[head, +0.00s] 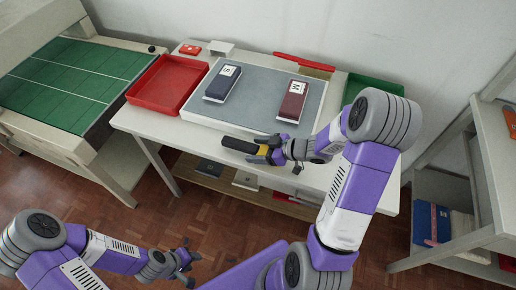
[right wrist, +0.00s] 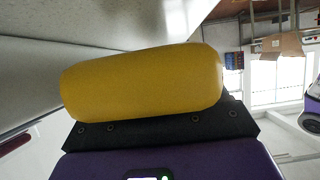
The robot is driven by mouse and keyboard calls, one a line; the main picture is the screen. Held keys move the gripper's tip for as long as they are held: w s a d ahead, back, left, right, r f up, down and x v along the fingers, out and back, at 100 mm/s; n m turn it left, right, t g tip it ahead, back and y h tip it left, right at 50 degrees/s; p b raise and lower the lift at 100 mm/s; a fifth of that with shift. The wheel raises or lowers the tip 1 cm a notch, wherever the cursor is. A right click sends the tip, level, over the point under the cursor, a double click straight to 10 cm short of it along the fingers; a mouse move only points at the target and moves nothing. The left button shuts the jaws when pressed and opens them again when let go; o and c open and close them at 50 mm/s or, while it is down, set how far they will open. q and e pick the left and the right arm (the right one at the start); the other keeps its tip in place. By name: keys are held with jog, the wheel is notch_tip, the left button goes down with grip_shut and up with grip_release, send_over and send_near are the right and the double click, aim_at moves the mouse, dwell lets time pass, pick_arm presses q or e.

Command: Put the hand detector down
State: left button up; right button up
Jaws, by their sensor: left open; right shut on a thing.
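The hand detector (head: 240,145) has a dark, rounded end and a yellow part. It is at the front edge of the white table, pointing left in the head view. My right gripper (head: 272,153) is shut on it. I cannot tell whether the detector touches the table. In the right wrist view its yellow part (right wrist: 140,82) fills the middle, right against my dark gripper; its dark end is not seen there. My left gripper (head: 188,263) is open and empty, low over the floor in front of the table.
On the white table (head: 150,123) lies a grey mat (head: 250,108) with a dark blue packet marked S (head: 222,84) and a dark red one marked M (head: 293,102). A red tray (head: 134,98) is left, a green tray (head: 355,85) right. A shelf (head: 208,180) below holds items.

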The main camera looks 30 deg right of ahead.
jog(key=shift+f, duration=0.3)
jog(key=o, duration=0.7)
jog(key=shift+c, duration=0.2)
jog(key=shift+r, duration=0.4)
jog(key=p+v, duration=0.4)
jog(key=v, duration=0.8)
jog(key=shift+r, duration=0.2)
